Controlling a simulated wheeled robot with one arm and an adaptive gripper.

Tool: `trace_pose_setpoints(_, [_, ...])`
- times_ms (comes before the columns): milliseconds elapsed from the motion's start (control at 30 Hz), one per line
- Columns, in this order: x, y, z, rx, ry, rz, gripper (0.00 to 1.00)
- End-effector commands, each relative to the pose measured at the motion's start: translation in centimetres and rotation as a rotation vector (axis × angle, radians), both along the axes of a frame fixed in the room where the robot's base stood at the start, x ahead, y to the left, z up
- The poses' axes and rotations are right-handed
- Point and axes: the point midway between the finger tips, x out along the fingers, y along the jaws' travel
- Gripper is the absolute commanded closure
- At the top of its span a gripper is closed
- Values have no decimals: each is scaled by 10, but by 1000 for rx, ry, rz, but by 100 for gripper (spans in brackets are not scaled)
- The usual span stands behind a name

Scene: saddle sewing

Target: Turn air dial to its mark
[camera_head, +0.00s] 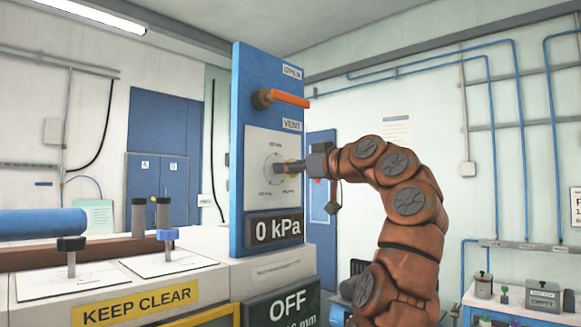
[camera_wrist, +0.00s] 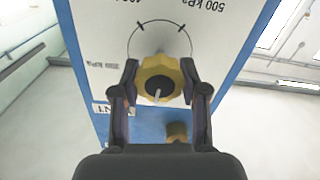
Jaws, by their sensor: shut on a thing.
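The air dial (camera_wrist: 160,80) is a yellow knob with a pale pointer line, on a white scale plate (camera_head: 262,202) on the blue panel (camera_head: 241,130). In the wrist view its pointer line runs down the lower part of the knob. My gripper (camera_wrist: 160,84) is shut on the dial, one finger on each side. In the head view my gripper (camera_head: 289,166) reaches the plate from the right and hides most of the dial. An arc with tick marks and kPa numbers surrounds the knob. The display (camera_head: 275,230) below reads 0 kPa.
An orange lever (camera_head: 290,98) sticks out above the dial between OPEN and VENT labels. A black OFF display (camera_head: 288,305) is below. A bench with a KEEP CLEAR label (camera_head: 135,304) and clamp knobs stands left. A side table (camera_head: 515,304) is at the right.

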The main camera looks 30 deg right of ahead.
Motion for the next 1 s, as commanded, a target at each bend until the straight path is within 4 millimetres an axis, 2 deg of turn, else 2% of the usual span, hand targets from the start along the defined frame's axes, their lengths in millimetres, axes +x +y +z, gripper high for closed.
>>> trace_pose_setpoints(300, [0,0,0,-87,-22,-1,91])
trace_pose_setpoints(767, [0,0,0,-98,-24,0,91])
trace_pose_setpoints(800, [0,0,0,-98,-24,0,53])
trace_pose_setpoints(1000, [0,0,0,-97,-24,0,32])
